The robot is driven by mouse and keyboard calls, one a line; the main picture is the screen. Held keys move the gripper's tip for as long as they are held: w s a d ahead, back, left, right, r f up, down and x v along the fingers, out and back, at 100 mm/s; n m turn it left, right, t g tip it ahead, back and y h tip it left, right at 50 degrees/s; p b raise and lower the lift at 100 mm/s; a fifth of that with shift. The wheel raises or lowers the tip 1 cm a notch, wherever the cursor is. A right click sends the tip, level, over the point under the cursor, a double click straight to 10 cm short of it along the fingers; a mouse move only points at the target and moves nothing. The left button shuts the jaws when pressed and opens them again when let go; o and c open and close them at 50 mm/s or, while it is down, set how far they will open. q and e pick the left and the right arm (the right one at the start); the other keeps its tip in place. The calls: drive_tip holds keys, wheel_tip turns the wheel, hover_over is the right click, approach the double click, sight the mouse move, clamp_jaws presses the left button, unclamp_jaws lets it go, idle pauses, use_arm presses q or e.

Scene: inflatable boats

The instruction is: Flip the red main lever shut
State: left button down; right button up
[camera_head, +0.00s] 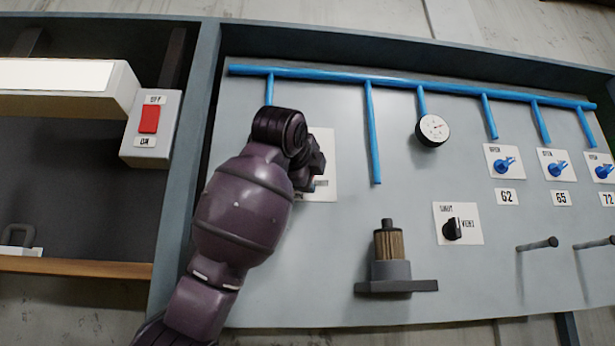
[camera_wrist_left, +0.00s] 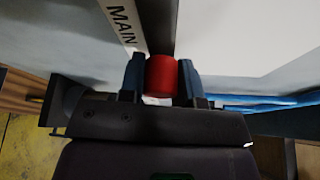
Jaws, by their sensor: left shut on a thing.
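The red main lever (camera_wrist_left: 161,76) shows in the left wrist view as a red cylindrical grip, with a label reading MAIN (camera_wrist_left: 122,22) beside it. My left gripper (camera_wrist_left: 160,84) has one finger on each side of the red grip and is shut on it. In the head view my left gripper (camera_head: 312,165) is at a white plate (camera_head: 325,150) on the grey panel. There my purple left arm hides the lever and part of the plate. My right gripper is not in view.
Blue pipes (camera_head: 375,130) run across the panel, with a gauge (camera_head: 433,130) on one. A filter on a shelf bracket (camera_head: 397,286), a black knob (camera_head: 452,229) and blue valves (camera_head: 505,165) are to the right.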

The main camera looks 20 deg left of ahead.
use_arm(q)
drive_tip(key=shift+d+f, duration=0.1)
drive_tip(key=shift+f, duration=0.1)
drive_tip(key=c, duration=0.8)
unclamp_jaws()
drive_tip(key=shift+r, duration=0.1)
drive_tip(key=shift+s, duration=0.1)
drive_tip(key=s+d+r+b, duration=0.1)
drive_tip(key=s+b, duration=0.1)
drive_tip(key=s, duration=0.8)
drive_tip(key=shift+s+d, duration=0.25)
drive_tip(key=shift+d, duration=0.1)
